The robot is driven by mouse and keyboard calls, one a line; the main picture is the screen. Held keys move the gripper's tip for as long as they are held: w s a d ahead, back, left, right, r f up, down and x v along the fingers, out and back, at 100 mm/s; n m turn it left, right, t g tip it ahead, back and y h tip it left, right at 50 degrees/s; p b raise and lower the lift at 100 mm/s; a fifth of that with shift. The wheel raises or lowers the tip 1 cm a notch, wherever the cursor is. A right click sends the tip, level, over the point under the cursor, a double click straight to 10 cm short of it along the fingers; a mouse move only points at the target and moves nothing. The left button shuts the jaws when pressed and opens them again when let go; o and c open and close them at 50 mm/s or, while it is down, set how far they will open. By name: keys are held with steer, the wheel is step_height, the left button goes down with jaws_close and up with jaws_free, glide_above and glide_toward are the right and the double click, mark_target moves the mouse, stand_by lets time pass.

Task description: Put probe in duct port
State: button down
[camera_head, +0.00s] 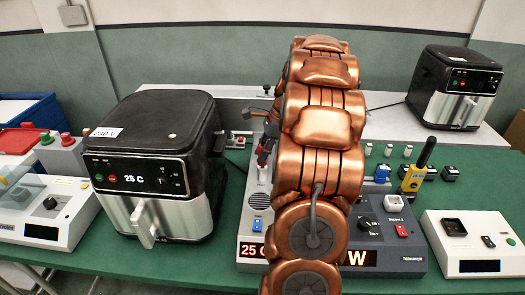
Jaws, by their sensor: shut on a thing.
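My gripper (266,145) shows only in part, as a small dark and red shape at the left edge of my copper arm. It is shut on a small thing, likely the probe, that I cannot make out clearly. It is to the right of the black and silver air fryer (158,165), whose display reads 25 C. A dark fitting (218,141) on that fryer's right side may be the duct port; its opening is not clear. My arm hides much of the middle.
A grey control unit (390,240) stands behind my arm. A yellow handheld device (414,178) and a white panel box (475,243) are at right. A second fryer (455,87) is at the back right. Another control box (45,210) is at left. Green table (235,195) shows beside the fryer.

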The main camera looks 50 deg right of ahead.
steer(key=shift+f, duration=0.45)
steer(key=c, duration=0.8)
jaws_free()
steer(key=shift+r, duration=0.15)
steer(key=p+v, duration=0.2)
steer(key=v, duration=0.3)
steer(key=shift+s+d+r+p, duration=0.15)
steer(key=shift+d+r+p, duration=0.05)
steer(key=shift+r+p, duration=0.15)
stand_by(0.4)
steer(key=v, duration=1.2)
